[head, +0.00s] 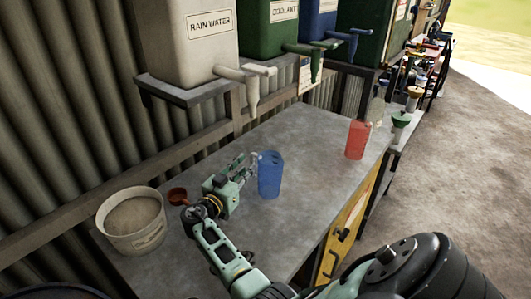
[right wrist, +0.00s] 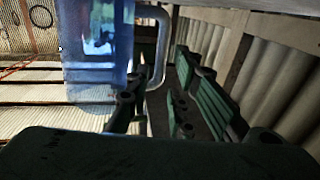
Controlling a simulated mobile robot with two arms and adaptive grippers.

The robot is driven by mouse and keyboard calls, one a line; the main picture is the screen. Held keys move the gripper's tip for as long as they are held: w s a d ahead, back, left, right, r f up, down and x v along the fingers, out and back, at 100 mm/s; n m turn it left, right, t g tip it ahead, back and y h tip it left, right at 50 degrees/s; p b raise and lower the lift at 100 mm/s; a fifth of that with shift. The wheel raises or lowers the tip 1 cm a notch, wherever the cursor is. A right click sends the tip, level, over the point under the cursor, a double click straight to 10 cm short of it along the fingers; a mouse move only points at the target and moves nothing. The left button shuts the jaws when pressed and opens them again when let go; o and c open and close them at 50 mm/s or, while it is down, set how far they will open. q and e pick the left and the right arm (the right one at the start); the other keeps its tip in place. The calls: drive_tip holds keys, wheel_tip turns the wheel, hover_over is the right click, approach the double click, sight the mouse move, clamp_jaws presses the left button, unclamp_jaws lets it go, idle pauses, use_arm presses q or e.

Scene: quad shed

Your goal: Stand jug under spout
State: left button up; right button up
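A blue jug (head: 269,175) stands upright on the grey bench (head: 225,255), with its handle towards my right gripper (head: 247,168). In the right wrist view the jug (right wrist: 98,45) fills the upper left, and its pale handle (right wrist: 162,45) lies by the fingertips. The right gripper's fingers (right wrist: 160,90) are apart, close around the handle; I see no clear grip on it. The spout (head: 253,90) of the white RAIN WATER tank (head: 190,40) hangs above the bench behind the jug. A green spout (head: 316,62) and a blue spout (head: 350,42) are further right. My left gripper is out of view.
A pale bucket (head: 135,235) and a small brown scoop (head: 178,196) are left of my right gripper. A red jug (head: 357,140) stands near the bench's far right end. The bench between the jugs is clear. Corrugated wall is behind.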

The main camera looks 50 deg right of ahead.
sight(251, 161)
drive_tip(key=p+x, duration=0.1)
drive_tip(key=x, duration=0.3)
drive_tip(key=shift+d+r+p, duration=0.15)
drive_tip(key=shift+d+p, duration=0.05)
drive_tip(key=shift+p, duration=0.15)
drive_tip(key=shift+w+d, duration=0.15)
drive_tip(key=shift+d, duration=0.25)
clamp_jaws()
